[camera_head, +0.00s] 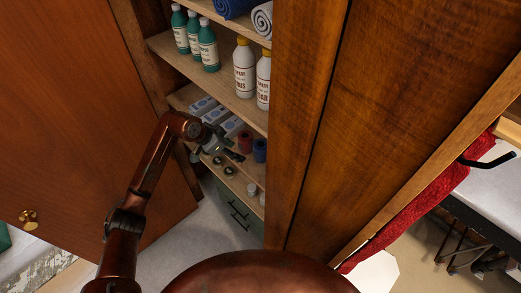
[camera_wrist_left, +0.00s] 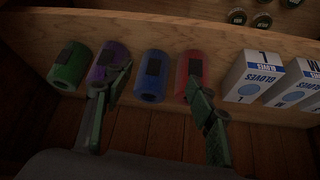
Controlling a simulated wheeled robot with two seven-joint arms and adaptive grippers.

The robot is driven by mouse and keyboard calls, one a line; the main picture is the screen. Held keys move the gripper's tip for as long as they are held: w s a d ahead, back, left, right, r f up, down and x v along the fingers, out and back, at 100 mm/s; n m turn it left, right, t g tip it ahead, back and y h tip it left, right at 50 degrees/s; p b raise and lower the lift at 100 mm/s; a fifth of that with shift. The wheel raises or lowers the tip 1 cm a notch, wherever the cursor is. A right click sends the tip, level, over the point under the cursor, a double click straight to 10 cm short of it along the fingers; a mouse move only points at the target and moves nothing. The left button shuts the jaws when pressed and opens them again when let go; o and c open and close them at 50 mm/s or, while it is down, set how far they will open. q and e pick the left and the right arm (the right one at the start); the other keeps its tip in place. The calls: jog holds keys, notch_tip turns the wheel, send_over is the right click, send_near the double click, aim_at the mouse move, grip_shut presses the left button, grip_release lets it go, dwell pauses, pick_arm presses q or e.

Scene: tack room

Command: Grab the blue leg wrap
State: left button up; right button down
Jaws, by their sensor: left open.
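The blue leg wrap (camera_wrist_left: 151,77) is a short roll on the wooden shelf in the left wrist view, between a purple roll (camera_wrist_left: 108,62) and a red roll (camera_wrist_left: 190,70). In the head view the blue wrap (camera_head: 260,150) shows beside the red one (camera_head: 245,142), partly cut off by the cabinet's wooden side. My left gripper (camera_head: 233,155) is open and empty, reaching into the cabinet in front of the wraps. In the left wrist view its fingers (camera_wrist_left: 158,82) spread on either side of the blue wrap, one overlapping the purple roll and one the red roll. My right gripper is not visible.
A green roll (camera_wrist_left: 70,66) lies beyond the purple one. White glove boxes (camera_wrist_left: 252,76) stand close past the red roll. The shelf above holds bottles (camera_head: 244,68). The open cabinet door (camera_head: 70,110) is left of my arm; the wooden side panel (camera_head: 300,130) is at right.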

aim_at(261, 144)
pick_arm(q)
jog(key=w+d, duration=0.2)
jog(key=d, duration=0.1)
jog(key=w+d, duration=0.1)
jog(key=d, duration=0.1)
jog(key=shift+w+d, duration=0.2)
jog(key=shift+w, duration=0.05)
jog(key=shift+w+d+r, duration=0.1)
jog(key=shift+w+d, duration=0.3)
jog(key=shift+d, duration=0.2)
jog(key=shift+w+d, duration=0.35)
jog(key=shift+d, duration=0.25)
jog(key=x, duration=0.2)
jog(key=shift+d+f+p, duration=0.1)
jog(key=shift+f+p, duration=0.15)
jog(key=shift+p, duration=0.05)
jog(key=shift+w+f, duration=0.15)
jog(key=shift+f, duration=0.15)
jog(key=c, duration=1.1)
jog(key=shift+c, duration=0.7)
jog(key=shift+r, duration=0.15)
